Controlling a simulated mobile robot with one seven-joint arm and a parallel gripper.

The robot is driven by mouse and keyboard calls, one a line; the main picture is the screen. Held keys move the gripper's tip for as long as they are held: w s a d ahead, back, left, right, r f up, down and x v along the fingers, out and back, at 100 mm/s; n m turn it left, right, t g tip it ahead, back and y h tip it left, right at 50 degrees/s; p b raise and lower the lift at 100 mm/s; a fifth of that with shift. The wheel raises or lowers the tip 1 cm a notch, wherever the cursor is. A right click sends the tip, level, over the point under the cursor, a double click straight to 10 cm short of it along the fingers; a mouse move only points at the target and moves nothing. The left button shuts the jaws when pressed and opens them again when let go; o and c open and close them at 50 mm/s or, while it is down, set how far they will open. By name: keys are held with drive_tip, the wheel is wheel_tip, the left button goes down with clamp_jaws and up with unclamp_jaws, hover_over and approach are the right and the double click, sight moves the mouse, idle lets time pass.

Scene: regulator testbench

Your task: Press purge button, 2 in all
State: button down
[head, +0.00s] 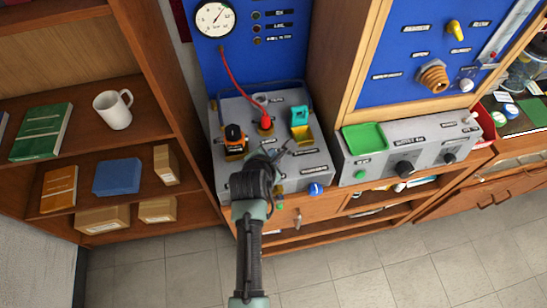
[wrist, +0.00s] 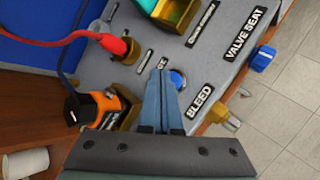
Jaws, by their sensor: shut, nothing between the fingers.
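My gripper (wrist: 162,78) is shut and empty over the grey bench panel (head: 228,108). It also shows in the head view (head: 284,150) above the panel's middle. In the wrist view a round blue button (wrist: 179,79) with a pale ring sits just right of the fingertips, partly covered by them. A small label (wrist: 146,60) left of the fingertips is partly hidden and I cannot read it fully, so I cannot confirm this is the purge button. I cannot tell whether the fingertips touch the button. In the head view my gripper hides this spot.
A red plug (wrist: 113,43) with a cable, an orange-black part (wrist: 97,107) and a teal part (head: 300,116) in a yellow holder stand on the panel. A blue knob (wrist: 263,58) is at its edge by VALVE SEAT. A brass fitting (wrist: 222,117) sits near BLEED.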

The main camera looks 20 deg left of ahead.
drive_tip(key=shift+f, duration=0.2)
idle(0.6)
drive_tip(key=shift+f, duration=0.25)
drive_tip(key=shift+f+b, duration=0.45)
drive_tip(key=shift+f, duration=0.1)
idle(0.6)
drive_tip(key=shift+r, duration=0.1)
drive_tip(key=shift+r+p, duration=0.85)
drive_tip(key=shift+p, duration=0.15)
drive_tip(key=shift+r, duration=0.1)
wheel_tip(320, 180, up, 5)
drive_tip(key=p, duration=0.5)
